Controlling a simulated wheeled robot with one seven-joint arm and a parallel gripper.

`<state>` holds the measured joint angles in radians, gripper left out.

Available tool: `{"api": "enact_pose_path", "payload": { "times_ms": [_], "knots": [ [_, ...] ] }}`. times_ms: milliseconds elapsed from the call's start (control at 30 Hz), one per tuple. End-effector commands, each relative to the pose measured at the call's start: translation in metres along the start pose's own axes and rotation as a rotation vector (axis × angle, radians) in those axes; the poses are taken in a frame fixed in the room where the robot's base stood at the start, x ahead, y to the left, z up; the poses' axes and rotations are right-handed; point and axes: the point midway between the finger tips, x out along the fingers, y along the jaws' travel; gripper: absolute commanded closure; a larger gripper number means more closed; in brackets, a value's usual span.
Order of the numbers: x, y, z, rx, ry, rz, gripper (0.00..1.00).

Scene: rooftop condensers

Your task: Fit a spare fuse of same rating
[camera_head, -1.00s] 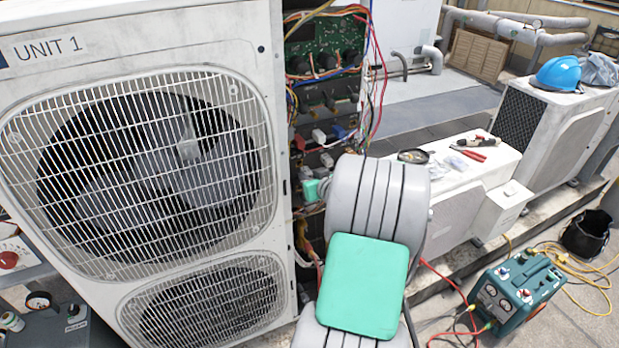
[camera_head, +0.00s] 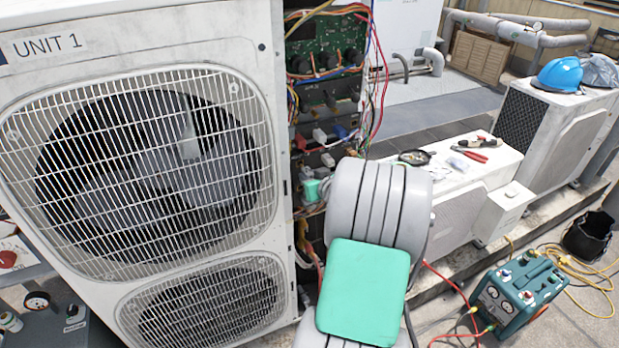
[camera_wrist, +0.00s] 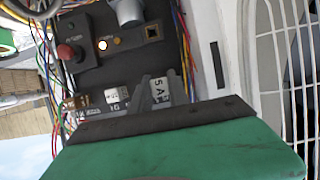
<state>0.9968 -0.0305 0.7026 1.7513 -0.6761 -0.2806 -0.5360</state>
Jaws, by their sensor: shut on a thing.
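In the wrist view my gripper (camera_wrist: 164,88) is shut on a white fuse (camera_wrist: 160,90) marked "5 A", in front of the dark panel of the opened unit. Another white labelled piece (camera_wrist: 118,97) sits just left of it; its marking is hard to read. In the head view my gripper is mostly hidden behind my grey arm, at the open electrical bay (camera_head: 325,95) of UNIT 1 (camera_head: 150,150). Whether the held fuse touches a holder cannot be told.
Loose coloured wires (camera_head: 375,70) hang beside the bay. A low white unit (camera_head: 460,185) at right carries pliers (camera_head: 470,156) and other tools. A teal machine (camera_head: 520,295) with hoses stands on the floor. A red button (camera_wrist: 70,52) is on the panel.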

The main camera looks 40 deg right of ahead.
Motion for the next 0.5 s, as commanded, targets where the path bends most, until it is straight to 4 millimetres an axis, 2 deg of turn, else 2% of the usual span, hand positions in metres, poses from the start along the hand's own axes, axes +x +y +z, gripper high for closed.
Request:
{"api": "enact_pose_path", "payload": {
  "times_ms": [500],
  "knots": [
    [0.0083, 0.0, -0.0029, -0.001, 0.001, -0.001, 1.0]
  ]
}}
